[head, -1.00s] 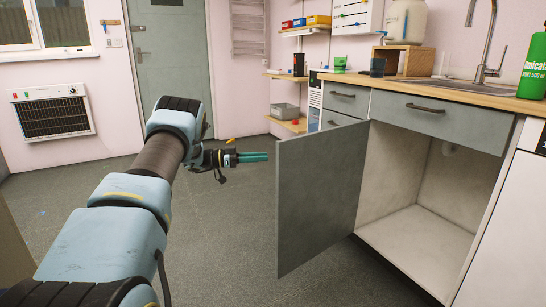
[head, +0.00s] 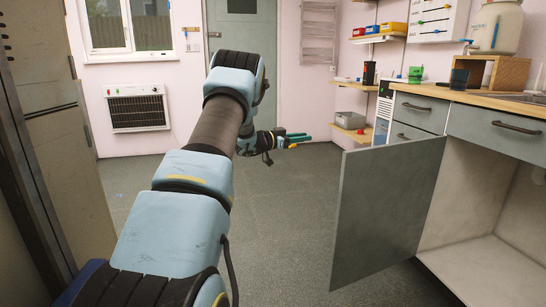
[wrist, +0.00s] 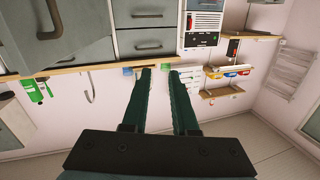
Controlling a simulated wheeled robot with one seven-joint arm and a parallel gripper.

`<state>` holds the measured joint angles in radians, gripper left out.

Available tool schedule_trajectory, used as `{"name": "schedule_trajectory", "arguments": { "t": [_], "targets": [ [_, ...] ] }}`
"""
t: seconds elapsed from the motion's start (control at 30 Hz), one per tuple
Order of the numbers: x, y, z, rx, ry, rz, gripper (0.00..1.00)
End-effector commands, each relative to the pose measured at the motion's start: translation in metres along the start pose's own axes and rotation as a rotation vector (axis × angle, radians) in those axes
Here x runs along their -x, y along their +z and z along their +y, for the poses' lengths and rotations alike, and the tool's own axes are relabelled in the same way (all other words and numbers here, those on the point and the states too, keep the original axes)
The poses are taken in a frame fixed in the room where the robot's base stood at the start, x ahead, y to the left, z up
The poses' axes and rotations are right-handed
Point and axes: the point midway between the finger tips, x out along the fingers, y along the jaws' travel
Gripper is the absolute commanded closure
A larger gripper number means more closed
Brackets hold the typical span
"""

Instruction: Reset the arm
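My arm reaches forward through the middle of the head view, with my gripper (head: 306,140) at its end, out over the floor and pointing right. In the wrist view, where the room appears upside down, my gripper (wrist: 159,71) shows two dark green fingers with a clear gap between them. The gap holds nothing; the pale wall and distant items show through it. The gripper is apart from the open cabinet door (head: 390,205), which stands to its right in the head view.
The open base cabinet (head: 470,225) lies right, under the wooden counter (head: 470,98). A tall cabinet (head: 62,150) stands close on the left. A wall heater (head: 137,107) and grey door (head: 243,65) are at the back. Grey floor (head: 265,225) is clear between.

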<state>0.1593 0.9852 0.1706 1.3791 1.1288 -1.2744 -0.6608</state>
Motion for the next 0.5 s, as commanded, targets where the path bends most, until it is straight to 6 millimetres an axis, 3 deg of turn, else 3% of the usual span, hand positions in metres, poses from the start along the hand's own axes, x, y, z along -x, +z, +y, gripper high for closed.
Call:
{"name": "schedule_trajectory", "arguments": {
  "t": [0.03, 0.13, 0.27, 0.37, 0.5],
  "targets": [
    [0.012, -0.015, -0.015, 0.004, -0.123, -0.037, 0.73],
    [0.045, -0.024, -0.037, 0.034, -0.351, -0.144, 0.73],
    [0.104, -0.020, -0.035, 0.119, -0.591, -0.330, 0.73],
    [0.157, -0.008, -0.009, 0.215, -0.726, -0.502, 0.73],
    [0.228, 0.014, 0.057, 0.370, -0.828, -0.747, 0.73]
  ]
}}
